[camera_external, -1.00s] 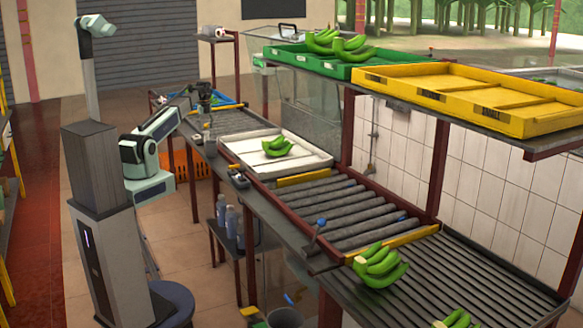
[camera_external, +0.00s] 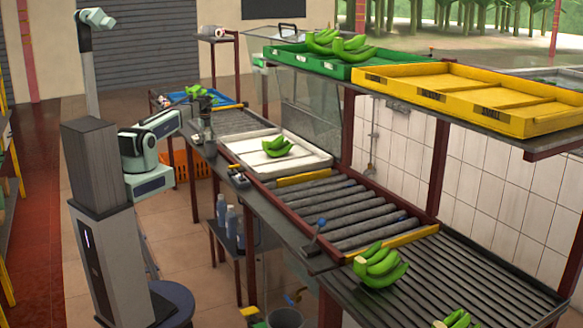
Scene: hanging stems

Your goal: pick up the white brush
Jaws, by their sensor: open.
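My gripper (camera_external: 207,136) is dark and points down at the end of my arm, over the near edge of the roller table, left of the white tray. It is open, though its fingers are small and dark here. I cannot make out the white brush for certain. A small dark and white item (camera_external: 238,178) lies on the table's near edge, right of my gripper and below the white tray, but it is too small to name. A pale spot (camera_external: 196,138) shows beside my gripper on the same edge.
A white tray (camera_external: 312,157) with green bananas (camera_external: 277,147) stands right of my gripper. A blue tray (camera_external: 183,98) with bananas (camera_external: 197,91) lies behind it. Bottles (camera_external: 230,218) stand on a lower shelf. Green (camera_external: 290,58) and yellow (camera_external: 497,122) crates sit on the upper shelf.

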